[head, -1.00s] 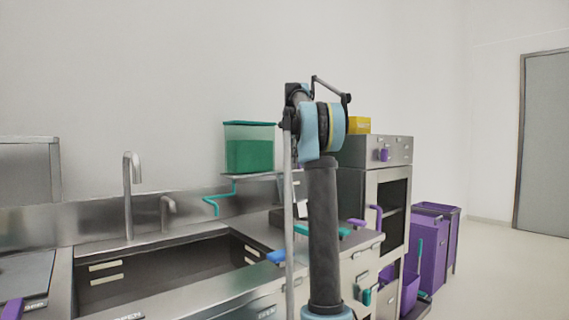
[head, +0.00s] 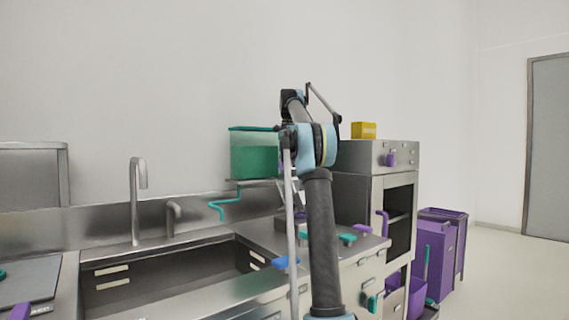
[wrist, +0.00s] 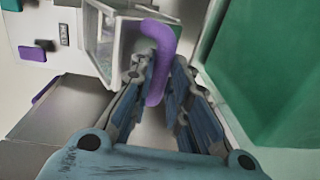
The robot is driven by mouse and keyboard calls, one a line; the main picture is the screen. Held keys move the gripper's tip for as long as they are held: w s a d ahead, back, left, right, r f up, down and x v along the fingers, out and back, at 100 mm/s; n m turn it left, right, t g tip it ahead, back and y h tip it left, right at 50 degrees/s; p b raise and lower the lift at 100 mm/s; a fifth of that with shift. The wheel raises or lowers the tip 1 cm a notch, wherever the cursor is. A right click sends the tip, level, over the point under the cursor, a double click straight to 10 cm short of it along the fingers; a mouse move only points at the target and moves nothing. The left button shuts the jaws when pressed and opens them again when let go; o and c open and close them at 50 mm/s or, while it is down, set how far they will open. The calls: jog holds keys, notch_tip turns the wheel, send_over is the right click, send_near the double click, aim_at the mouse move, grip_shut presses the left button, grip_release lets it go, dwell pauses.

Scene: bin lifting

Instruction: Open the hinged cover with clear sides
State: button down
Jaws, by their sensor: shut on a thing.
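The hinged cover (wrist: 105,45) shows at the top of the wrist view, with a pale frame and a see-through side. A curved purple handle (wrist: 163,38) stands at its right edge. My gripper (wrist: 160,72) is shut on this handle, its two fingers on either side of it. In the head view my arm hides most of the cover and the gripper. I cannot tell how far the cover is open.
A green container (head: 254,155) stands on a wall shelf; its green side fills the right of the wrist view (wrist: 265,75), close to my fingers. A sink (head: 165,268) lies left of my arm. A steel cabinet with a yellow box (head: 363,130) stands right.

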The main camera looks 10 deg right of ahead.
jog(key=c, duration=1.5)
grip_release()
jog(key=shift+c, duration=0.2)
jog(key=shift+r, duration=3.15)
jog(key=shift+s+d+r, duration=0.1)
jog(key=shift+r, duration=0.45)
jog(key=shift+c, duration=0.5)
